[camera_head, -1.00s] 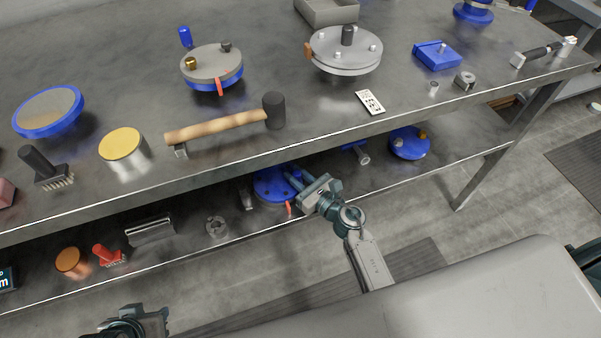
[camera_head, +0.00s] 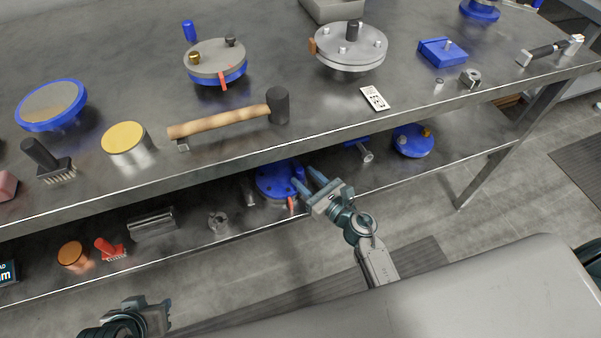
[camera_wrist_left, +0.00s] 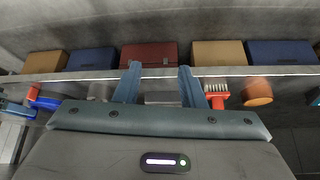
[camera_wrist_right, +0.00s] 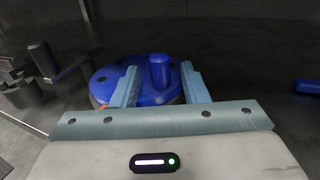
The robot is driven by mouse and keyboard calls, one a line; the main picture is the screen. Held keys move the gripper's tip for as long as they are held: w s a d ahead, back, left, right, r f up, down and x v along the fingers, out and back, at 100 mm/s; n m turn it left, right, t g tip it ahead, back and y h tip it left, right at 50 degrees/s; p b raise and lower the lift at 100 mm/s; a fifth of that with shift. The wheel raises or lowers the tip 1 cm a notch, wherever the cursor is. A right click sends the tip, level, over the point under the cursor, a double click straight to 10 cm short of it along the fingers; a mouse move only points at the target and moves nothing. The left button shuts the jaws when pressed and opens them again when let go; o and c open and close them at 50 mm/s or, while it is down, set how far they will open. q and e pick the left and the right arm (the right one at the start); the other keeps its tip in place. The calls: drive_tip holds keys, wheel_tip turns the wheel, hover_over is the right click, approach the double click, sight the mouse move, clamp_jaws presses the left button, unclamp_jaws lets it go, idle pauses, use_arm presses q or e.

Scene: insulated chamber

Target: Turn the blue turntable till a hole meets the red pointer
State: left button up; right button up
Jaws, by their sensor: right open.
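The blue turntable (camera_head: 272,184), a disc with dark holes, sits on the lower shelf. The red pointer (camera_head: 291,204) is at its front edge. In the right wrist view, the turntable (camera_wrist_right: 108,82) carries an upright blue peg (camera_wrist_right: 159,72); a sliver of red (camera_wrist_right: 102,107) shows by the left finger. My right gripper (camera_head: 308,180) is open at the turntable's right side, with the peg between or just beyond its fingers; contact is unclear. Whether a hole lines up with the pointer is too small to tell. My left gripper (camera_head: 152,302) is open and empty, away from the turntable; its fingers show in its wrist view (camera_wrist_left: 160,85).
The upper shelf (camera_head: 330,130) overhangs the turntable and hides its back. A metal ring part (camera_head: 218,221) stands to its left; a bolt-like part (camera_head: 365,155) and a blue disc (camera_head: 413,141) lie to its right. A mallet (camera_head: 225,119) lies above.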

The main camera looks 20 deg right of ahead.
drive_tip(key=b+v, duration=0.1)
drive_tip(key=v, duration=0.5)
drive_tip(key=shift+s+d+f, duration=0.1)
drive_tip(key=shift+s+d, duration=0.05)
drive_tip(key=shift+s, duration=0.1)
use_arm(q)
drive_tip(key=shift+w+d+f+t+h, duration=0.1)
drive_tip(key=shift+d+f+t+h, duration=0.2)
drive_tip(key=shift+d+f+t, duration=0.4)
use_arm(e)
drive_tip(key=shift+s+d, duration=0.25)
drive_tip(key=shift+s, duration=0.3)
use_arm(q)
drive_tip(key=shift+a+f, duration=0.1)
drive_tip(key=shift+a, duration=0.05)
